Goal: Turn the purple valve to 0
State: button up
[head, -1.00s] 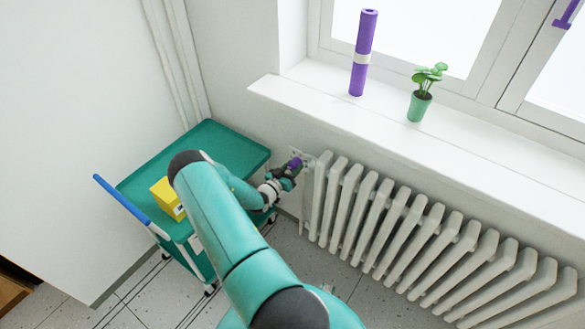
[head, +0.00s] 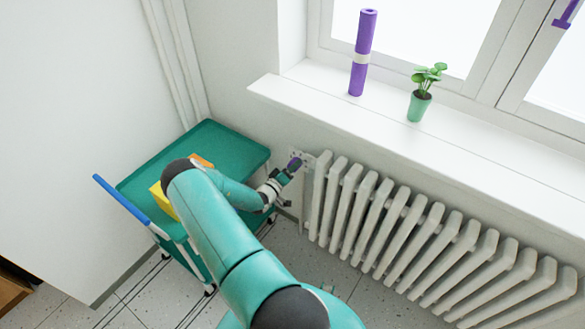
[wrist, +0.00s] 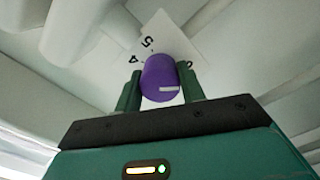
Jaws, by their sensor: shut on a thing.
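The purple valve (wrist: 158,76) is a round knob with a short white mark on its face, which lies level in the wrist view, toward the lower right. Behind it is a pale dial plate (wrist: 160,35) with a 5 and a 4 readable at upper left. A digit at its right edge is partly hidden, and I cannot tell which it is. My gripper (wrist: 160,82) is shut on the valve, one finger on each side. In the head view, the valve (head: 295,163) shows as a small purple patch at my gripper (head: 287,172), beside the radiator's left end.
The white radiator (head: 390,222) runs right under the windowsill (head: 440,150), which holds a purple roll (head: 363,55) and a potted plant (head: 420,105). A green cart (head: 225,148) with a yellow box (head: 160,199) and blue handle stands left of my arm.

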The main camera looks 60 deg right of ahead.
jog(key=shift+a+f, duration=0.1)
dwell(0.3)
jog(key=o, duration=1)
jog(key=shift+a, duration=0.1)
jog(key=a, duration=0.4)
jog(key=w+a, duration=0.1)
jog(key=a, duration=0.4)
jog(key=w+a, duration=0.1)
jog(key=a, duration=0.3)
jog(key=shift+w+a, duration=0.15)
jog(key=shift+w, duration=0.05)
jog(key=shift+w, duration=0.1)
